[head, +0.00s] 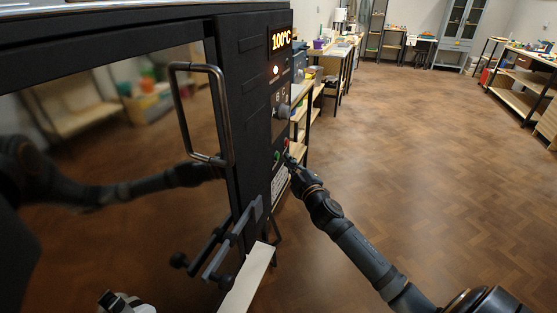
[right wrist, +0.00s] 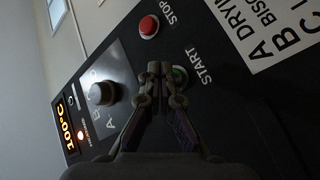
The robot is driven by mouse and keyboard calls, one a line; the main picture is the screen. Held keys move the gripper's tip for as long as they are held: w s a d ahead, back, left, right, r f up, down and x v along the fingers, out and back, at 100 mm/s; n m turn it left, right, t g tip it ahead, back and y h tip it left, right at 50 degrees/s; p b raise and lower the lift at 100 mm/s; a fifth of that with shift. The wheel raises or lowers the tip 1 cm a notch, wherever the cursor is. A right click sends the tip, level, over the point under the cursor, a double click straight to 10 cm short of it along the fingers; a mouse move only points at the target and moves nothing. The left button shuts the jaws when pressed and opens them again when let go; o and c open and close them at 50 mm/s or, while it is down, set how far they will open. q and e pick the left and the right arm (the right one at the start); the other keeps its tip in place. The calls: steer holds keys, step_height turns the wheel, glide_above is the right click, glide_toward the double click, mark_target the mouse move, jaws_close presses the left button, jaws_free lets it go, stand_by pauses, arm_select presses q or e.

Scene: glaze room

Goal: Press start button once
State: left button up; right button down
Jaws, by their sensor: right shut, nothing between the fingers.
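The green start button (right wrist: 180,75) is on the dark control panel (right wrist: 215,110), beside the word START. It also shows small in the head view (head: 277,156). My right gripper (right wrist: 161,68) is shut and empty, its fingertips in front of the panel at the start button, covering part of it. I cannot tell whether they touch it. In the head view the right gripper (head: 290,162) reaches the panel's lower part from the right. My left gripper is not clearly in view.
The red stop button (right wrist: 148,26) is close to the start button. A selector knob (right wrist: 102,93) and a lit 100°C display (right wrist: 66,124) share the panel. The kiln door has a metal handle (head: 184,115). Open wooden floor (head: 400,160) lies to the right.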

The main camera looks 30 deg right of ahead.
steer(key=s+d+b, duration=0.1)
steer(key=s, duration=0.1)
steer(key=s+d+b, duration=0.2)
steer(key=shift+d, duration=0.1)
stand_by(0.5)
stand_by(0.6)
